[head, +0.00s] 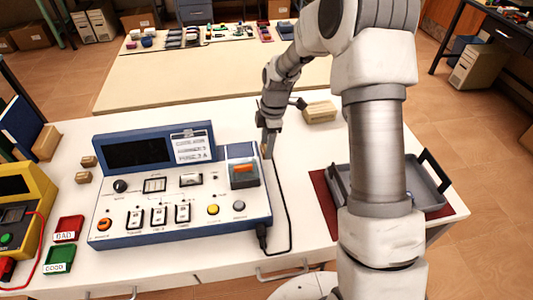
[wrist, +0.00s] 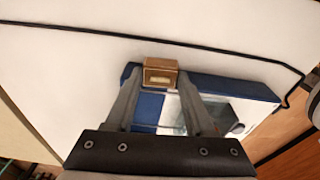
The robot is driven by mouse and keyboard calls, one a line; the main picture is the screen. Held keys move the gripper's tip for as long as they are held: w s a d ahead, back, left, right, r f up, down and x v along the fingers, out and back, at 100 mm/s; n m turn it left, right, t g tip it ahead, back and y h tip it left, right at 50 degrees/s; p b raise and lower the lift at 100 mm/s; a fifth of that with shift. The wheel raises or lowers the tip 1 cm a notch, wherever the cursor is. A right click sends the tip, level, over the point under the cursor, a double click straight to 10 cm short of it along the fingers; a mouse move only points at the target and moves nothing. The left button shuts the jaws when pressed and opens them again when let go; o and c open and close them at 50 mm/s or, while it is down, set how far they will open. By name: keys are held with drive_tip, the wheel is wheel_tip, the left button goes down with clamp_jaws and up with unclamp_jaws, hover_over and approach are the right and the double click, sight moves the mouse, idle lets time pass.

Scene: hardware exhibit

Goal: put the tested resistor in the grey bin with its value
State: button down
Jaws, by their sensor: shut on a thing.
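My gripper (head: 267,146) hangs just behind the right part of the blue and white tester (head: 180,213). It is shut on a small brown block with a pale label (wrist: 160,72), which sits between the fingertips in the wrist view. I take this block to be the resistor, but its value is too small to read. A grey bin (head: 438,184) with dark handles stands at the right on a red mat, partly hidden behind my arm. No value marking shows on it. The tester's dark display (head: 138,152) shows no readable value.
Two small brown blocks (head: 88,161) lie left of the tester. A red BAD tray (head: 68,228) and a green GOOD tray (head: 59,260) are at the front left, near a yellow device (head: 22,215). A beige block (head: 320,112) and black cable lie on the white table.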

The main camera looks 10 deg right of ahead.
drive_tip(key=shift+f, duration=2)
drive_tip(key=shift+f+b, duration=0.15)
drive_tip(key=shift+b, duration=0.15)
drive_tip(key=shift+c, duration=1.2)
unclamp_jaws()
